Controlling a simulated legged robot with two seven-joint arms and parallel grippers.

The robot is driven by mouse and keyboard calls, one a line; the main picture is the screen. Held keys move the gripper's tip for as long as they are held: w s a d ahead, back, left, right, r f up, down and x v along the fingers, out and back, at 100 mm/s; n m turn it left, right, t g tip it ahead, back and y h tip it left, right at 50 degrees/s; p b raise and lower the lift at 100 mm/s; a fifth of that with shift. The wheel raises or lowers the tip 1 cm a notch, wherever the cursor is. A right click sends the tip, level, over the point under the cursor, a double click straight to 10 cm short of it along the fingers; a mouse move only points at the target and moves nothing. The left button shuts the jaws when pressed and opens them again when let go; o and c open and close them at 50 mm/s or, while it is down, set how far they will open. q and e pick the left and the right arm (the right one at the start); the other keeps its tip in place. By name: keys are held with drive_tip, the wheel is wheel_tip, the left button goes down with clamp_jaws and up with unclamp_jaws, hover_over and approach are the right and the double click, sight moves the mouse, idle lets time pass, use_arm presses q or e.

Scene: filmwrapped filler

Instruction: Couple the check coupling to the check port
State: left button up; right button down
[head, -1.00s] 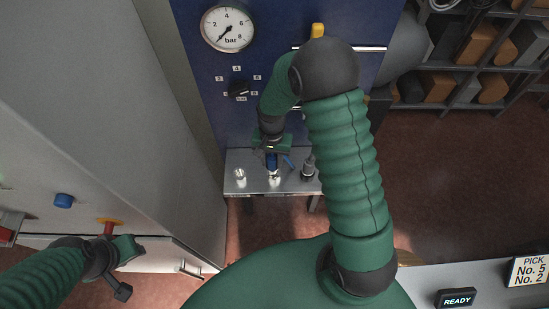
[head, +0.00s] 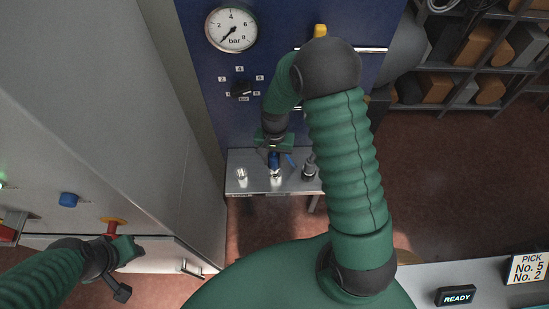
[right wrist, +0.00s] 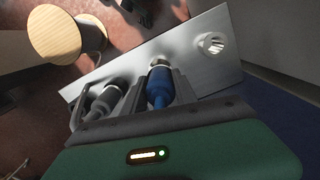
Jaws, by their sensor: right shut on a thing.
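My right gripper (head: 274,150) is shut on a blue coupling (right wrist: 160,88), probably the check coupling, and points down at a metal shelf (head: 257,186). The coupling also shows in the head view (head: 274,160). Its bright metal end is at the middle fitting (right wrist: 158,63); I cannot tell whether it is fully seated. A bare metal port (right wrist: 212,43) is free to one side, also in the head view (head: 241,174). A dark coupling (right wrist: 119,90) stands on the other side. The shelf-edge labels are unreadable. My left gripper (head: 128,268) is by the grey cabinet; its jaws are unclear.
A blue panel above the shelf carries a bar gauge (head: 231,28) and a black selector knob (head: 241,90). The grey cabinet (head: 130,120) stands close on the left, with a red knob (head: 113,226). A wooden spool (right wrist: 67,32) lies beyond the shelf.

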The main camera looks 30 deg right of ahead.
sight(274, 166)
drive_tip(key=shift+a, duration=0.2)
drive_tip(key=shift+d+f+b, duration=0.45)
drive_tip(key=shift+d+f, duration=0.05)
drive_tip(key=shift+f, duration=0.2)
drive_tip(key=shift+a+f+b, duration=0.35)
drive_tip(key=shift+f, duration=0.1)
drive_tip(key=shift+d+f+b, duration=0.2)
drive_tip(key=shift+f+b, duration=0.1)
drive_tip(key=shift+f, duration=0.2)
use_arm(q)
drive_tip(key=shift+s+x, duration=0.25)
drive_tip(key=shift+x, duration=0.85)
use_arm(e)
drive_tip(key=shift+f, duration=0.1)
use_arm(q)
drive_tip(key=shift+f+b, duration=0.4)
drive_tip(key=shift+f, duration=0.05)
use_arm(e)
drive_tip(key=shift+a+f, duration=0.1)
drive_tip(key=shift+f, duration=0.35)
drive_tip(key=c, duration=0.9)
unclamp_jaws()
